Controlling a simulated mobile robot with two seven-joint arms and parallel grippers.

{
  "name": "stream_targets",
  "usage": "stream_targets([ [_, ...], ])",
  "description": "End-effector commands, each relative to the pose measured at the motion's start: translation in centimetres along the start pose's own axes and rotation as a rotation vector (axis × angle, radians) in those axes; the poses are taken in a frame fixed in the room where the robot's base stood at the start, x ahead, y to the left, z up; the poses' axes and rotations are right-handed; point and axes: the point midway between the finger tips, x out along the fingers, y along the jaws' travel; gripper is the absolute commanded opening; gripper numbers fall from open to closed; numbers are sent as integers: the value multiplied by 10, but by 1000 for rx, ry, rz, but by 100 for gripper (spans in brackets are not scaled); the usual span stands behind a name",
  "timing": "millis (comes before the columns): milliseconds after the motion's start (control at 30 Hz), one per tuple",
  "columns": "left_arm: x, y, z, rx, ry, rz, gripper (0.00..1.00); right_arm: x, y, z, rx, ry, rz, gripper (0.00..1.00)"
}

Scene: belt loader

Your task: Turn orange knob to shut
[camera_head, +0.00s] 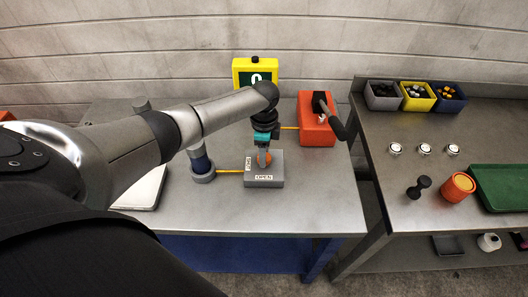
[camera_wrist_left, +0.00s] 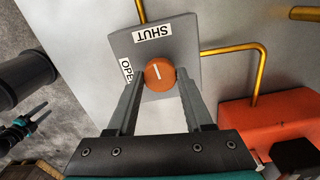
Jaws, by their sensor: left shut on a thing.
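The orange knob (camera_wrist_left: 160,75) sits on a grey box (camera_wrist_left: 190,48) with a SHUT label (camera_wrist_left: 152,33) and an OPEN label (camera_wrist_left: 127,70). In the wrist view the knob's white mark points up, toward the SHUT label, leaning slightly left. My left gripper (camera_wrist_left: 162,78) is shut on the knob, one finger on each side. In the head view the grey box (camera_head: 264,181) stands on the metal table, and my left gripper (camera_head: 264,160) comes down on the knob (camera_head: 268,159), partly hiding it. At the wrist view's left edge, a small dark and teal part (camera_wrist_left: 18,128) looks like my right gripper.
A yellow display (camera_head: 255,72) stands behind. An orange box with a black lever (camera_head: 317,120) is to the right, joined by a yellow pipe. A grey round fitting (camera_head: 203,172) stands left of the grey box. The table front is clear.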

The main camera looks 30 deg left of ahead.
Motion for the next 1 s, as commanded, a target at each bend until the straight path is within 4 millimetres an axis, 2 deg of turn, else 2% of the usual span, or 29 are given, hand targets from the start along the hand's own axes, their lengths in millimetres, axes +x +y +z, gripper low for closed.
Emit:
stream_targets([
  [300, -1, -1, -2, 98, 5, -3, 0, -1, 0, 0, 0, 0, 0, 50],
  [767, -1, -1, -2, 114, 4, -3, 0, -1, 1, 0, 0, 0, 1, 50],
  [800, -1, -1, -2, 114, 4, -3, 52, -1, 1, 0, 0, 0, 1, 50],
  [1000, -1, 0, -1, 112, 3, -2, 75, -1, 1, 0, 1, 0, 1, 50],
])
